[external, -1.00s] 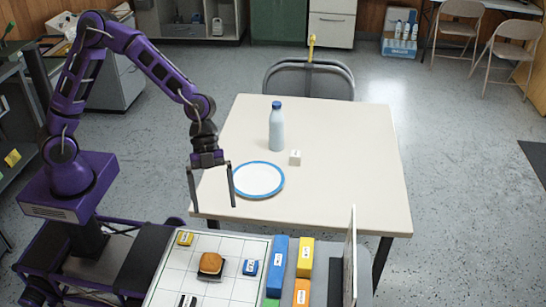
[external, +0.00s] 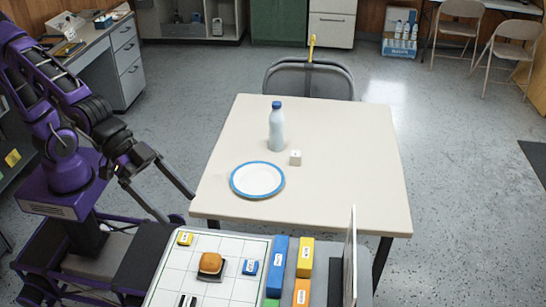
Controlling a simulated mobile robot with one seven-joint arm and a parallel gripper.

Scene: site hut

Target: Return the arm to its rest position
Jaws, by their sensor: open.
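My purple arm is folded back at the left of the external view. My gripper (external: 179,204) is open and empty, with its two dark fingers spread and pointing down to the right. It is apart from everything, left of the table (external: 350,190) and above the far left edge of the tray area. Part of my upper arm is cut off by the left picture edge.
The table holds a blue-rimmed white plate (external: 257,179), a bottle with a blue cap (external: 276,130) and a small white cube (external: 295,158). A burger (external: 210,263) and several coloured blocks lie on the white gridded board (external: 215,243) in front. A chair (external: 308,78) stands behind the table.

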